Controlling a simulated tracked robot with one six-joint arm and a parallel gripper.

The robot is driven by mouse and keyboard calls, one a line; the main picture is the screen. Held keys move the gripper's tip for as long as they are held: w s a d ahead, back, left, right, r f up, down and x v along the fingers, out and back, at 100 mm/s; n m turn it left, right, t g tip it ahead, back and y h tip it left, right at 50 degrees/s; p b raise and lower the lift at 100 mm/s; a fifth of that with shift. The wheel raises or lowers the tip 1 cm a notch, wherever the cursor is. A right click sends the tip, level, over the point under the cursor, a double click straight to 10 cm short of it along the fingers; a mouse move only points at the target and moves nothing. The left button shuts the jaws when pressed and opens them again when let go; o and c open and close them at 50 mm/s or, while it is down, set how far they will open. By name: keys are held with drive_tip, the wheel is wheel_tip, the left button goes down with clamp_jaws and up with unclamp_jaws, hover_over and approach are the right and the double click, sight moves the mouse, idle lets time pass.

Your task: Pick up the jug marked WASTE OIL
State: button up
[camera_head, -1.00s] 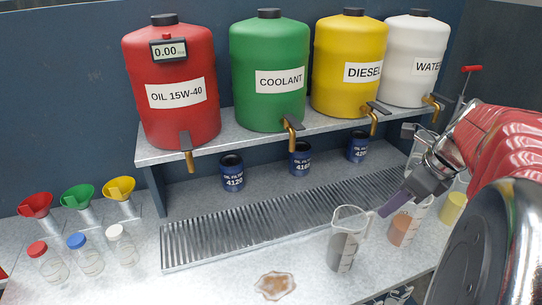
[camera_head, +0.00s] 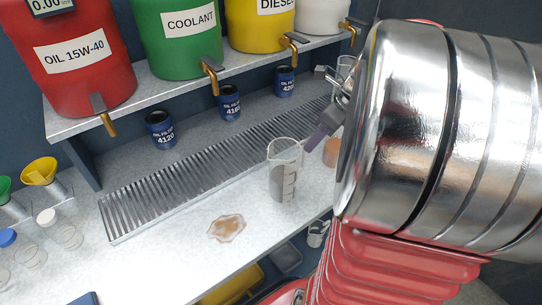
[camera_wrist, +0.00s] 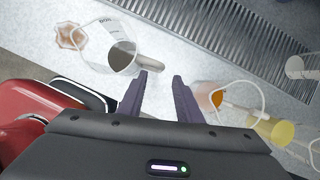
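A clear jug with dark liquid (camera_head: 283,180) stands upright on the counter, in front of the metal grate. It also shows in the wrist view (camera_wrist: 122,57), with its handle toward my fingers. No label reading WASTE OIL is legible on any jug. A second jug with orange-brown liquid (camera_wrist: 213,98) is on the other side of my fingers, partly hidden by my arm in the head view (camera_head: 331,152). My gripper (camera_wrist: 166,80) is open, with nothing between its fingers. In the head view my gripper (camera_head: 318,140) is just right of the dark jug's rim, seemingly apart from it.
A jug with yellow liquid (camera_wrist: 274,131) stands beyond the orange one. A brown puddle (camera_head: 227,228) lies left of the dark jug. Blue oil filters (camera_head: 229,103) stand behind the grate (camera_head: 190,170), below the shelf of tanks. Yellow (camera_head: 232,285) and grey bins sit below the counter edge.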

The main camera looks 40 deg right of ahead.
sight(303, 165)
drive_tip(key=shift+x, duration=1.3)
drive_tip(key=shift+w, duration=0.1)
drive_tip(key=shift+x, duration=2.6)
drive_tip(key=shift+c, duration=0.3)
clamp_jaws()
